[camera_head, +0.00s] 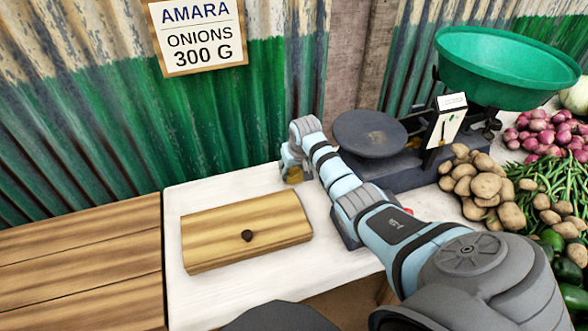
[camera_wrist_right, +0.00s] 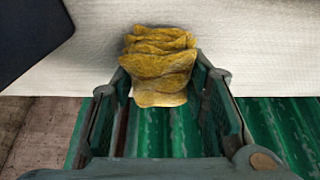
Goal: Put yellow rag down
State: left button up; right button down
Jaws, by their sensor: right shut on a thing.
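The yellow rag (camera_wrist_right: 158,62) is a crumpled, folded mustard cloth between the fingers of my right gripper (camera_wrist_right: 165,85) in the right wrist view. The gripper is shut on it, at the back edge of the white table. In the head view my right gripper (camera_head: 292,168) reaches to the table's back edge near the wall, left of the scale. A small yellowish bit of the rag (camera_head: 295,174) shows below it; the rest is hidden by my arm. My left gripper is not in view.
The balance scale (camera_head: 370,134) with a green bowl (camera_head: 505,68) stands to the right, by potatoes (camera_head: 475,180) and onions (camera_head: 545,130). The corrugated wall (camera_head: 100,120) is close behind.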

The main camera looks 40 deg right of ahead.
jog(key=c, duration=1.3)
grip_release()
jog(key=shift+w+f, duration=0.15)
jog(key=shift+f, duration=0.1)
jog(key=o, duration=0.3)
jog(key=shift+w, duration=0.1)
jog(key=shift+o, duration=0.3)
jog(key=shift+r, duration=0.35)
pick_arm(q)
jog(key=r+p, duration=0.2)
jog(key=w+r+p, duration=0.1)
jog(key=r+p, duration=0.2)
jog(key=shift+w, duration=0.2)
pick_arm(e)
jog(key=v, duration=1.1)
jog(key=shift+r, duration=0.35)
